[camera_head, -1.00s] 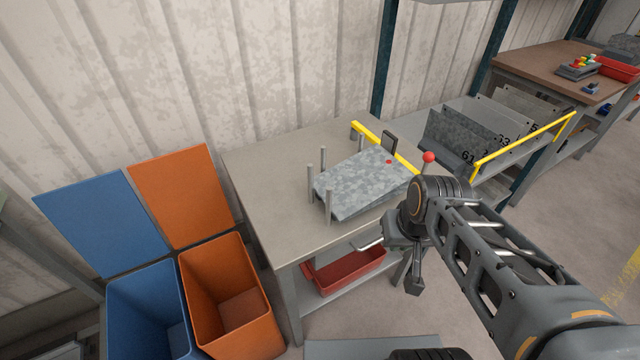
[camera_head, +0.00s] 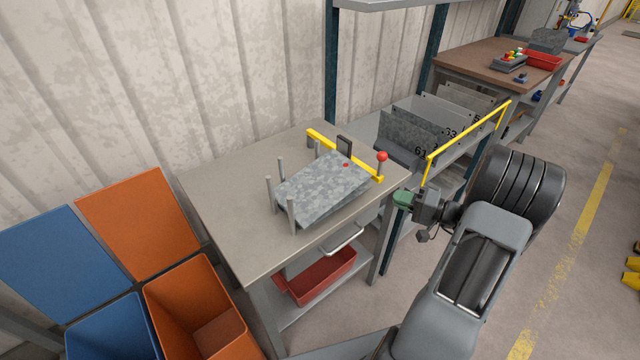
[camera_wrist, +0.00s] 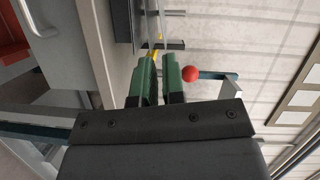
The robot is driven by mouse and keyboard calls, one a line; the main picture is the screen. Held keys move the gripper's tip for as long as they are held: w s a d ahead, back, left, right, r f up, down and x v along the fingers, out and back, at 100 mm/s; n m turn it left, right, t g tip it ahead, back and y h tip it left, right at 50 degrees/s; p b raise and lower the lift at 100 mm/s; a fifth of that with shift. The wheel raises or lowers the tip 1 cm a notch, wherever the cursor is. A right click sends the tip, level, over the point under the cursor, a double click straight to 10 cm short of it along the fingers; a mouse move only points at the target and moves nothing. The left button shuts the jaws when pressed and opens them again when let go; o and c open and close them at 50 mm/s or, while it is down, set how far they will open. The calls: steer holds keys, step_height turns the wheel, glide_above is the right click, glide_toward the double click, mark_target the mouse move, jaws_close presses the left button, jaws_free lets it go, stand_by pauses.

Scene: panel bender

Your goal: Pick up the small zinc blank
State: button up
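The zinc blank (camera_head: 322,190) is a mottled grey sheet with a red dot near its far right corner. It lies tilted between upright metal posts on the grey table; whether more sheets lie under it I cannot tell. My gripper (camera_head: 402,199) is at the table's right edge, to the right of the blank and apart from it. In the wrist view its green fingers (camera_wrist: 159,82) stand a narrow gap apart with nothing between them.
A yellow bar (camera_head: 338,153) and a red ball knob (camera_head: 382,156) stand beside the blank. A rack of grey sheets (camera_head: 410,135) is behind right. Orange bin (camera_head: 195,310) and blue bin (camera_head: 100,335) stand left. The table's left part (camera_head: 225,205) is clear.

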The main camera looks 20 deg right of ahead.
mark_target(358, 186)
steer(key=p+x, duration=0.3)
steer(key=x, duration=0.8)
steer(key=shift+a, duration=0.25)
steer(key=shift+w+a+f, duration=0.1)
steer(key=shift+w+a, duration=0.3)
steer(key=shift+w, duration=0.05)
jaws_close()
stand_by(1.0)
